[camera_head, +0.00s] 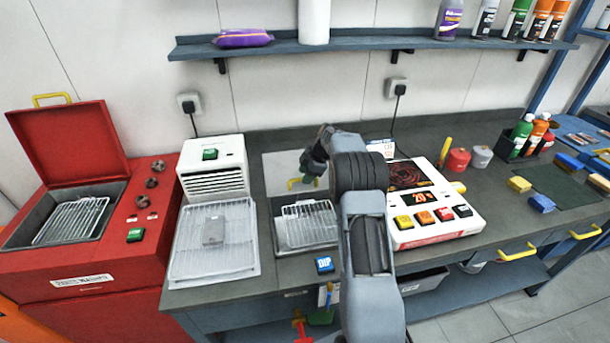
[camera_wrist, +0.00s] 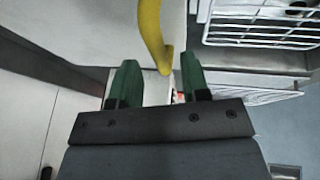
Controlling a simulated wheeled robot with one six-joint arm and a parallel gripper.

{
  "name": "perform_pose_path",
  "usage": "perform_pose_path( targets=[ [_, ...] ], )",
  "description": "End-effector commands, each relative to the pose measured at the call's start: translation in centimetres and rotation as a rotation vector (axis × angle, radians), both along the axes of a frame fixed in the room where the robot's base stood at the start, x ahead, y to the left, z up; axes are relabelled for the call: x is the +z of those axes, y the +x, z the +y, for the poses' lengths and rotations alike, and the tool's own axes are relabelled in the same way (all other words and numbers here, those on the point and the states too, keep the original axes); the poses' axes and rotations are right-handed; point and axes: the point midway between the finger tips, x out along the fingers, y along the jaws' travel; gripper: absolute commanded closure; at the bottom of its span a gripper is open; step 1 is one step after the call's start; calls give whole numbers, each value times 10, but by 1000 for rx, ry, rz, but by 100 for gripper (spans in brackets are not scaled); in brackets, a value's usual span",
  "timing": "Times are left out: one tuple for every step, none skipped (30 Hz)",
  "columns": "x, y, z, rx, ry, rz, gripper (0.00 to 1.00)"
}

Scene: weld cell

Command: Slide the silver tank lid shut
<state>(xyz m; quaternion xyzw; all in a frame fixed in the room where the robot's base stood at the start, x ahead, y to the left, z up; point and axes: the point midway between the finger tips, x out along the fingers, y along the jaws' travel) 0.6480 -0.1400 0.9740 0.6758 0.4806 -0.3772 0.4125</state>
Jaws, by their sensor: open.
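The silver tank lid (camera_head: 280,165) is a flat plate at the back of the bench, behind the tank opening. The tank (camera_head: 281,242) is open and a wire basket shows in it. The lid's yellow handle (camera_head: 293,183) is at its front edge, partly hidden by my gripper (camera_head: 312,168). In the wrist view the curved yellow handle (camera_wrist: 150,35) reaches down to the gap between the green fingertips of my gripper (camera_wrist: 160,72). The fingers are apart, one on each side of the handle's end. I cannot tell whether they touch it.
A white vented unit (camera_head: 213,168) and a wire rack tray (camera_head: 185,250) stand left of the tank. A white control panel with buttons (camera_head: 432,205) is on the right. A blue DIP button (camera_head: 324,265) is in front. A shelf (camera_head: 350,43) hangs above.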

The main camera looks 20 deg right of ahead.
Motion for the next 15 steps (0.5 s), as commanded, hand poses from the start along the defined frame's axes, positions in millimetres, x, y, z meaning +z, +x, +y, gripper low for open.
perform_pose_path(
  targets=[
    [-4,1,2,1,0,2,58],
    [-6,1,2,1,1,2,58],
    [-8,2,3,1,1,1,58],
    [-9,2,4,0,0,1,58],
    [-10,3,4,0,0,1,58],
    [-11,3,5,0,0,1,58],
    [-12,3,5,1,0,0,58],
    [-12,3,5,1,0,0,58],
    [-13,3,5,1,0,0,58],
    [-13,3,5,0,0,0,58],
    [-13,3,5,1,0,0,58],
    [-13,3,5,0,0,0,58],
    [-13,3,5,0,0,0,58],
    [-13,3,5,0,0,0,58],
    [-13,3,5,0,0,0,58]
  ],
)
